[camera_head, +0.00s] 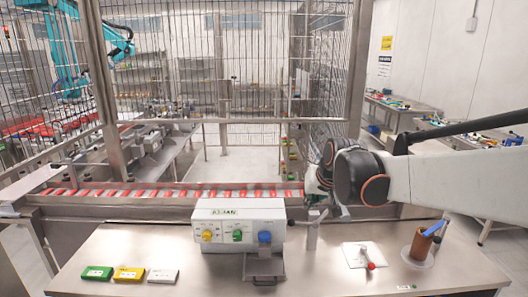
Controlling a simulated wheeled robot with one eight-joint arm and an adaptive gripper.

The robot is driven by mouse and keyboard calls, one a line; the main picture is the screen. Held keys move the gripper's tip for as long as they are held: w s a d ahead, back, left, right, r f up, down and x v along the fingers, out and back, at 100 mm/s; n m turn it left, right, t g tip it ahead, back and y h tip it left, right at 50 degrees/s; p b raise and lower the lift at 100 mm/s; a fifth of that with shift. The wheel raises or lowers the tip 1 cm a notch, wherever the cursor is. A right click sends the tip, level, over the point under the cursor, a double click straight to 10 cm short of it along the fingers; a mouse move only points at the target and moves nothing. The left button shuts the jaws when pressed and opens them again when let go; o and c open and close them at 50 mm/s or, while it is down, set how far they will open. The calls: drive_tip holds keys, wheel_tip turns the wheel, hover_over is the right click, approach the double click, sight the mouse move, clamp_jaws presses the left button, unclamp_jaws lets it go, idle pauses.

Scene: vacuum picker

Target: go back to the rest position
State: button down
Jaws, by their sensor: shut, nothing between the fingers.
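My gripper (316,212) hangs at the end of my arm, which reaches in from the right side of the head view. It is just right of the white control box (213,248) and above the steel table (135,248). The gripper is small and partly covered by my wrist. Its fingers are shut and I see nothing held in them. The box has a yellow knob (207,236), a green knob (237,236) and a blue knob (264,238). A grey metal bracket (264,266) stands below the blue knob.
Green (97,273), yellow (129,274) and white (163,276) small boxes lie at the left. A red-ended item (370,265) rests on a white sheet (352,253). A brown cup (420,245) stands at the right. A conveyor (120,203) and wire fence are behind.

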drive_tip(key=s+d+f+b, duration=0.2)
drive_tip(key=s+f, duration=0.1)
drive_tip(key=s, duration=0.7)
drive_tip(key=s+d+f+h+b, duration=0.1)
drive_tip(key=s+f, duration=0.3)
drive_tip(key=s, duration=0.7)
drive_tip(key=s+d+f+b, duration=0.3)
drive_tip(key=s, duration=0.7)
drive_tip(key=shift+s+f+n+h, duration=0.25)
drive_tip(key=shift+f+n+h, duration=0.05)
drive_tip(key=shift+f, duration=0.05)
